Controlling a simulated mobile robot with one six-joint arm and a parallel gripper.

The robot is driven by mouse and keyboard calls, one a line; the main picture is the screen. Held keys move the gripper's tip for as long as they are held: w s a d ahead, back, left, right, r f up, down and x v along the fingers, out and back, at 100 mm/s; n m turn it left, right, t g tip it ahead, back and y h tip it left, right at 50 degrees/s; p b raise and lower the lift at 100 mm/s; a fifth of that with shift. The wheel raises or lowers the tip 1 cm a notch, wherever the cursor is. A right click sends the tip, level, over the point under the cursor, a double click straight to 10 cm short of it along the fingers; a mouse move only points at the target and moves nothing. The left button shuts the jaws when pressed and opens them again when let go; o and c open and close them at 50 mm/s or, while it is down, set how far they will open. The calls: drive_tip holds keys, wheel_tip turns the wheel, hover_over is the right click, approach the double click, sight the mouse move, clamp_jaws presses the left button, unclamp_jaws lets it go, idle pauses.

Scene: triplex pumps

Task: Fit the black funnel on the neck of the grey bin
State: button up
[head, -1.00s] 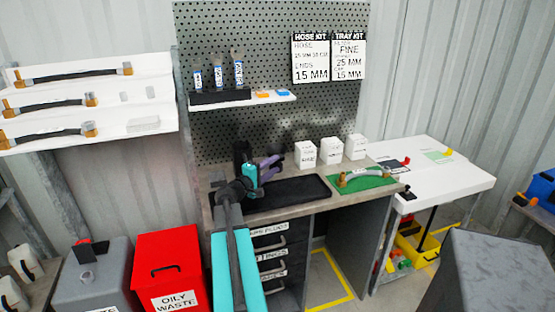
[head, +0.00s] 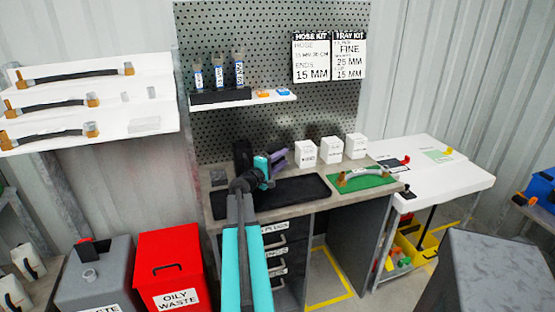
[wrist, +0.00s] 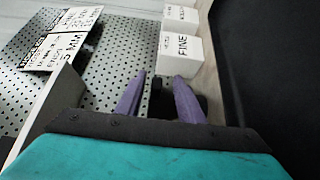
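The grey bin (head: 70,293) stands on the floor at the lower left of the head view, with a short round neck (head: 89,275) on its top. No funnel shows clearly on the neck. A dark upright object (head: 242,154) stands at the back left of the workbench; I cannot tell whether it is the black funnel. My gripper (head: 279,158) is over the back of the workbench, far from the bin. In the wrist view its two purple fingers (wrist: 159,98) are apart, with a small dark thing beyond the gap. Nothing is visibly held.
A red oily waste bin (head: 168,272) stands right of the grey bin. The workbench carries a black mat (head: 310,188), a green mat (head: 372,180) with a hose, and white boxes (head: 331,149) along the back. A pegboard (head: 270,55) rises behind. A white table (head: 455,185) stands right.

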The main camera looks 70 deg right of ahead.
drive_tip(key=shift+s+d+r+p, duration=0.15)
drive_tip(key=shift+d+p, duration=0.2)
drive_tip(key=shift+d, duration=0.3)
drive_tip(key=shift+d+r+p, duration=0.15)
drive_tip(key=shift+d+p, duration=0.2)
drive_tip(key=shift+d, duration=0.3)
drive_tip(key=shift+p+x, duration=0.45)
drive_tip(key=shift+x, duration=0.8)
clamp_jaws()
